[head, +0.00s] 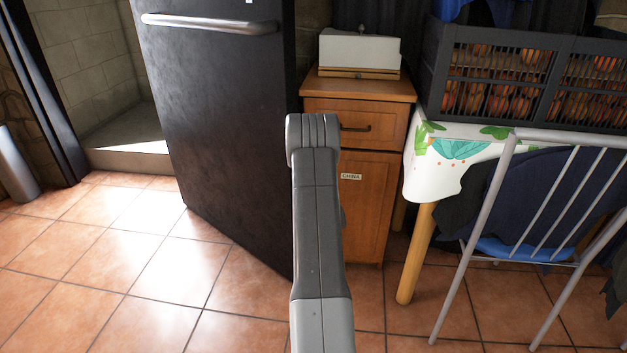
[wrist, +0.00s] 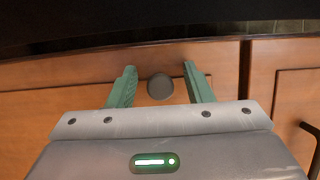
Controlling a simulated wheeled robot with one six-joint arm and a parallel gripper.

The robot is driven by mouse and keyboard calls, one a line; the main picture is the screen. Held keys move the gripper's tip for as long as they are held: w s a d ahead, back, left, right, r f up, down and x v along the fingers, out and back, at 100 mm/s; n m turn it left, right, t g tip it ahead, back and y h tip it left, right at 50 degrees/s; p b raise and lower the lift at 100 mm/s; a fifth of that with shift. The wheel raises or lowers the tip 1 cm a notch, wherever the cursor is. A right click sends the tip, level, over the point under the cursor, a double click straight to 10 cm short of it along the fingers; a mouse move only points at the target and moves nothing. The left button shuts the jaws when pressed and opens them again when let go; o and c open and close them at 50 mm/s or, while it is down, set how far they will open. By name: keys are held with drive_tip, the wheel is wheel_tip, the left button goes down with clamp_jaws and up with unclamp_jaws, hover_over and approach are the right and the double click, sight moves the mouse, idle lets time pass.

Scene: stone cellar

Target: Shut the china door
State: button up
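The china door (head: 371,215) is the orange-brown wooden door with a "CHINA" label, below a drawer (head: 380,125) in a small cabinet. It looks flush or nearly flush with the cabinet front; a small gap cannot be ruled out. My arm hides its left part in the head view, along with my gripper. In the wrist view my gripper (wrist: 160,72) is open, its two green fingers apart on either side of a dark round knob (wrist: 160,88) on the door (wrist: 60,76). Gaps show between the knob and both fingers.
A black fridge (head: 215,110) stands close on the left of the cabinet. A white box (head: 358,52) sits on the cabinet top. On the right are a table with a patterned cloth (head: 430,170), a dark crate of fruit (head: 435,75) and a metal chair (head: 480,230). Tiled floor is clear at front left.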

drive_tip(key=shift+s, duration=0.1)
drive_tip(key=p+v, duration=0.3)
drive_tip(key=v, duration=1)
drive_tip(key=shift+s+d, duration=0.2)
drive_tip(key=shift+s, duration=0.05)
drive_tip(key=shift+w, duration=0.1)
drive_tip(key=b+x, duration=0.3)
drive_tip(key=x, duration=1)
drive_tip(key=shift+a, duration=0.25)
